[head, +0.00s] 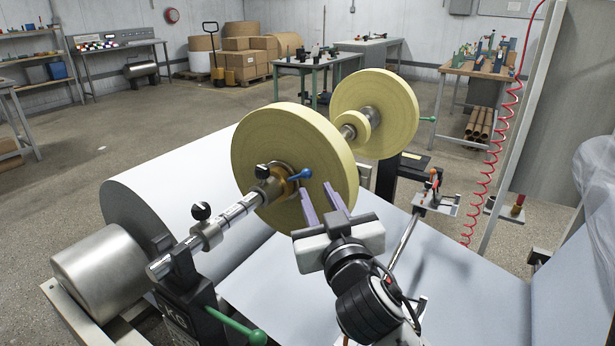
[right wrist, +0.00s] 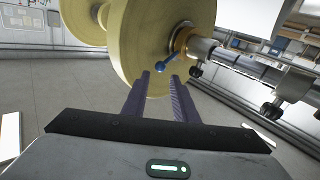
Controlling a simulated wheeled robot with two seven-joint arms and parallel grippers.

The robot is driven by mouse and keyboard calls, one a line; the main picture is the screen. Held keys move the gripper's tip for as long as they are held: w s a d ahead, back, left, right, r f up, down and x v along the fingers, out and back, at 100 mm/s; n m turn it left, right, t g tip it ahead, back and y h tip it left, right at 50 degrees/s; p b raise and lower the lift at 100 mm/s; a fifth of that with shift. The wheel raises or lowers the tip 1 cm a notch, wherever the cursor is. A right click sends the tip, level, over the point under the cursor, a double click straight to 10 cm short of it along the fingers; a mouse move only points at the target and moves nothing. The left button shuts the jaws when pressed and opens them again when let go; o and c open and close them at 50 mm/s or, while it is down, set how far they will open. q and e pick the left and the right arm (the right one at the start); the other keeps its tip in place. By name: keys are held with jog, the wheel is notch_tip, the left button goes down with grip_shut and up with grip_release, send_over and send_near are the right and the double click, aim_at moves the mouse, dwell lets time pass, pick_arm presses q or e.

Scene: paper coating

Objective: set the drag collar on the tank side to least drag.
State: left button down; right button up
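A brass drag collar (head: 279,187) sits on the shaft at the near face of the front yellow roll (head: 285,140). Its blue lever (head: 300,175) points right, toward my right gripper. My right gripper (head: 315,188) is open, with two purple fingers in front of the roll's lower right face, and nothing is seen held. In the right wrist view, the lever's blue ball end (right wrist: 160,66) appears just beyond and between the fingertips (right wrist: 160,77); contact cannot be told. The collar (right wrist: 181,42) is up and right of them. My left gripper is not in view.
The metal shaft (head: 235,212) with black knobs runs to a dark stand (head: 185,300) with a green handle (head: 237,328). A second yellow roll (head: 385,105) stands behind. A large white paper roll (head: 160,190) and a paper web (head: 450,275) lie below. A red coiled hose (head: 487,170) hangs at right.

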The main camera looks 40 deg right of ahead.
aim_at(308, 177)
jog(key=x, duration=0.6)
jog(key=shift+w+d+p, duration=0.15)
jog(key=shift+w+p, duration=0.1)
jog(key=shift+p, duration=0.05)
jog(key=shift+c, duration=0.2)
grip_shut()
